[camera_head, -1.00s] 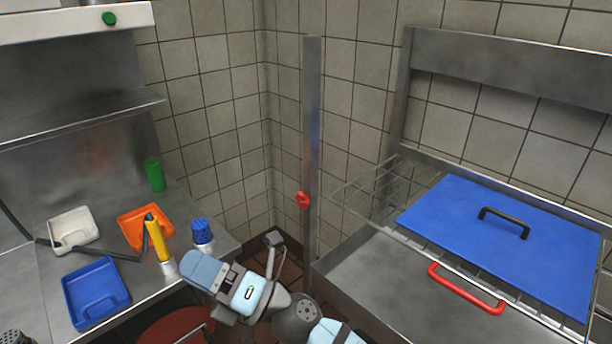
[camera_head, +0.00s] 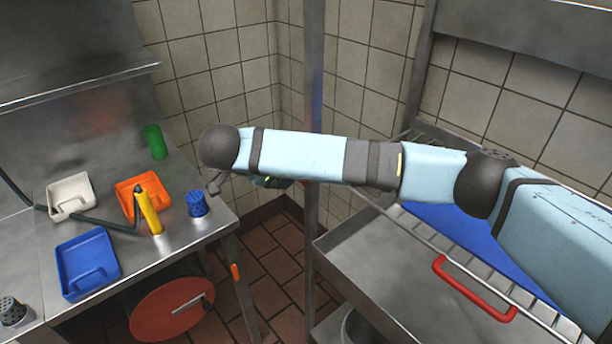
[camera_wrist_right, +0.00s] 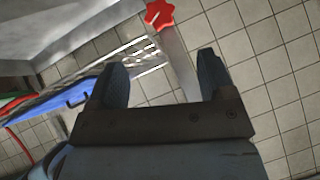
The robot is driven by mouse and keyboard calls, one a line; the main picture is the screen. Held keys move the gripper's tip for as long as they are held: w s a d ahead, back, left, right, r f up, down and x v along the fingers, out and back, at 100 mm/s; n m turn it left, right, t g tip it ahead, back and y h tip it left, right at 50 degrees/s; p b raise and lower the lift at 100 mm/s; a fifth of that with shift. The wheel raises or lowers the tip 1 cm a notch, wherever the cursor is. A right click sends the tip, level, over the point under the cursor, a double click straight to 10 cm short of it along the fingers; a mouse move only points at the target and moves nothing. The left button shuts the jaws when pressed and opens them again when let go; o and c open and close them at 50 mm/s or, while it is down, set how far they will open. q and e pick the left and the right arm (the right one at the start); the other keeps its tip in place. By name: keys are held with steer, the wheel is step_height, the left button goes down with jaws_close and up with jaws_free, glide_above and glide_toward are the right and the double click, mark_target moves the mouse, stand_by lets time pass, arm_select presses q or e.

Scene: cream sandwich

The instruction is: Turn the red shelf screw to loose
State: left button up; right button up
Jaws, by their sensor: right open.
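The red shelf screw (camera_wrist_right: 158,14) is a lobed knob on a metal post (camera_wrist_right: 178,65). In the right wrist view it shows at the top, beyond and apart from my right gripper's fingertips. My right gripper (camera_wrist_right: 162,66) is open, with nothing between its two dark fingers. In the head view the metal post (camera_head: 314,90) stands upright by the tiled corner. My right arm crosses in front of the post and hides most or all of the knob there. My left gripper is not in view.
A steel counter at left holds a yellow bottle (camera_head: 149,212), blue cup (camera_head: 197,204), green cup (camera_head: 155,141) and trays, including a blue tray (camera_head: 62,268). At right, a wire rack and blue lid (camera_head: 440,222) lie near a red handle (camera_head: 470,290). Tiled walls close the corner.

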steer(key=p+x, duration=0.1)
steer(key=x, duration=1.2)
steer(key=shift+w+d+f, duration=0.1)
steer(key=shift+c, duration=0.3)
steer(key=c, duration=0.9)
steer(key=shift+o, duration=0.2)
steer(key=shift+n+g+h, duration=0.3)
steer(key=shift+g+h, duration=0.1)
steer(key=shift+n+g+h+b, duration=0.55)
steer(key=shift+n+g+h, duration=0.15)
steer(key=shift+g, duration=0.7)
steer(key=o, duration=0.9)
